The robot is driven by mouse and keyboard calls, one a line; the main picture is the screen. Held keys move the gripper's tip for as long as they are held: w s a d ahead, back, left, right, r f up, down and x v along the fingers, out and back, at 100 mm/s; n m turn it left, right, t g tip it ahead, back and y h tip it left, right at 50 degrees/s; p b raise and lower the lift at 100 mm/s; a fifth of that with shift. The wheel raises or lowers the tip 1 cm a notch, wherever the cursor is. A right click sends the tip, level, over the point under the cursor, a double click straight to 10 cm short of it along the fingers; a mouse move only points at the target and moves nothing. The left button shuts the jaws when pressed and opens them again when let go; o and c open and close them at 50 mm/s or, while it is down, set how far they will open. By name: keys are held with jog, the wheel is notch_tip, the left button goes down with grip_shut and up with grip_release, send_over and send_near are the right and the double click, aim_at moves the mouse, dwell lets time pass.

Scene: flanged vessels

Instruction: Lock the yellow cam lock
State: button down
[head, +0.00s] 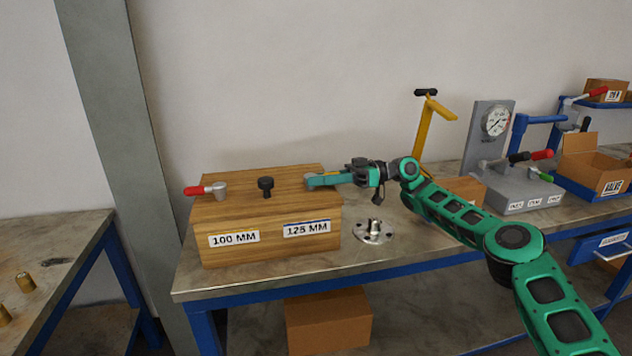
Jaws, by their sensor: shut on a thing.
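A wooden chest (265,215) stands on the workbench, with a yellow-striped "100 MM" label (234,239) at its front left and a blue-striped "125 MM" label (307,228) at its front right. On its top left is a metal cam lock with a red handle (206,190), the handle pointing left. A second metal fitting (311,181), seemingly another cam lock, sits at the top right. My gripper (323,180) is shut on this right fitting and hides most of it, including any handle. No yellow shows on either lock at this size.
A black knob (265,186) stands on the lid between the locks. A metal flange (374,231) lies on the bench right of the chest, below my arm. A yellow stand (425,135), a gauge rig (494,150) and cardboard boxes are farther right. The wall behind is clear.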

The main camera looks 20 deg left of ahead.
jog(key=shift+w+d, duration=0.1)
jog(key=shift+w, duration=0.2)
jog(key=c, duration=2)
grip_release()
jog(key=o, duration=0.4)
jog(key=shift+w+f, duration=0.15)
jog(key=shift+f, duration=0.05)
jog(key=shift+s+r, duration=0.1)
jog(key=shift+s, duration=0.1)
jog(key=shift+r, duration=0.1)
jog(key=shift+w+r, duration=0.2)
jog(key=shift+r, duration=1.75)
jog(key=s+a+r, duration=0.2)
jog(key=s, duration=0.1)
jog(key=s+a+r, duration=0.2)
jog(key=s, duration=0.1)
jog(key=s+a+r, duration=0.2)
jog(key=s, duration=0.2)
jog(key=shift+s+r, duration=0.1)
jog(key=shift+r, duration=0.25)
jog(key=shift+s, duration=0.1)
